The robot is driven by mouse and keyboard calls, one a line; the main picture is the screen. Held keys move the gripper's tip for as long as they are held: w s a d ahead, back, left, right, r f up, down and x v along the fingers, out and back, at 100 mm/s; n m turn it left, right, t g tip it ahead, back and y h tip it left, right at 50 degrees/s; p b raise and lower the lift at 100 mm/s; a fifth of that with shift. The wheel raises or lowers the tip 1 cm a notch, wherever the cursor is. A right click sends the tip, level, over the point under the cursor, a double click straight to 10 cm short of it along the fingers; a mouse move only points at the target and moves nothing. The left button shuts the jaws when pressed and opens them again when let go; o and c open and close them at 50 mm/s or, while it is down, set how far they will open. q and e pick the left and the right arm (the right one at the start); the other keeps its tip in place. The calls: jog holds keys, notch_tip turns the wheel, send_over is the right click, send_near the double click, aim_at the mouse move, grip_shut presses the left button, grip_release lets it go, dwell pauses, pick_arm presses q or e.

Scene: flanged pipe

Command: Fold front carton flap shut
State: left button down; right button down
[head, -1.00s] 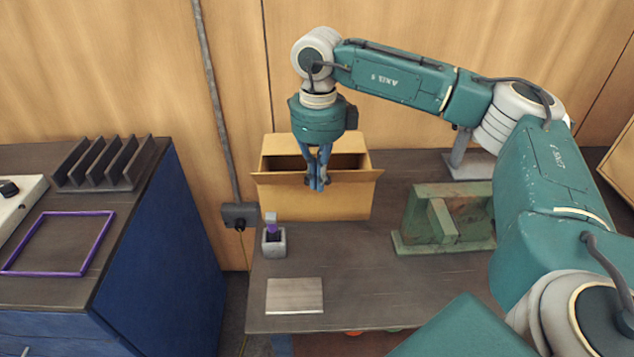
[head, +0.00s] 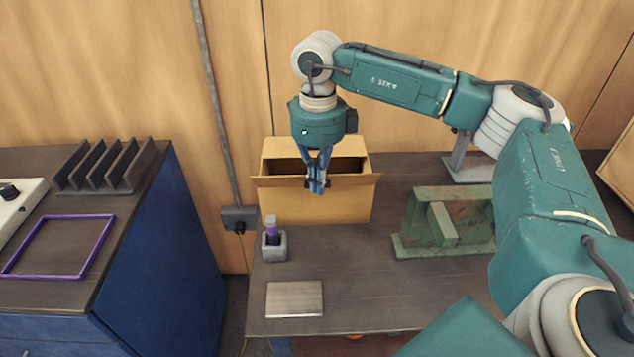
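A tan carton (head: 290,208) stands at the back of the dark table. Its back flap stands up, and its front flap (head: 352,181) sticks outward at the front rim. The inside is dark and partly hidden. My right gripper (head: 317,190) points down in front of the carton, its blue fingertips close together over the front flap. I cannot tell whether it touches the flap, and nothing shows between the fingers. My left gripper is not in view.
A green metal bracket (head: 443,222) stands right of the carton. A small grey holder (head: 273,246) with a purple-banded piece and a flat metal plate (head: 294,299) are at the left. A blue cabinet (head: 165,255) bears a purple frame (head: 60,246) and a slotted rack (head: 104,166).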

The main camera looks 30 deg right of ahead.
jog(key=shift+w+d+r+p, duration=0.1)
jog(key=shift+w+d+p, duration=0.05)
jog(key=shift+w+d, duration=0.35)
jog(key=shift+w+d+r+p, duration=0.15)
jog(key=shift+w+d, duration=0.1)
jog(key=shift+w, duration=0.35)
jog(key=shift+w+d+p, duration=0.3)
jog(key=shift+w+d, duration=0.45)
jog(key=shift+w, duration=0.15)
jog(key=shift+w+d+f+p, duration=0.15)
jog(key=shift+w+d, duration=0.15)
jog(key=shift+w, duration=0.3)
jog(key=shift+w+d+f+p, duration=0.1)
jog(key=shift+w+d+p, duration=0.15)
jog(key=shift+w, duration=0.3)
jog(key=shift+w+d+f+p, duration=0.1)
jog(key=shift+w+d, duration=0.2)
jog(key=shift+w, duration=0.3)
notch_tip(320, 180, up, 8)
jog(key=p, duration=0.6)
jog(key=shift+w+d+r, duration=0.15)
jog(key=shift+w, duration=0.2)
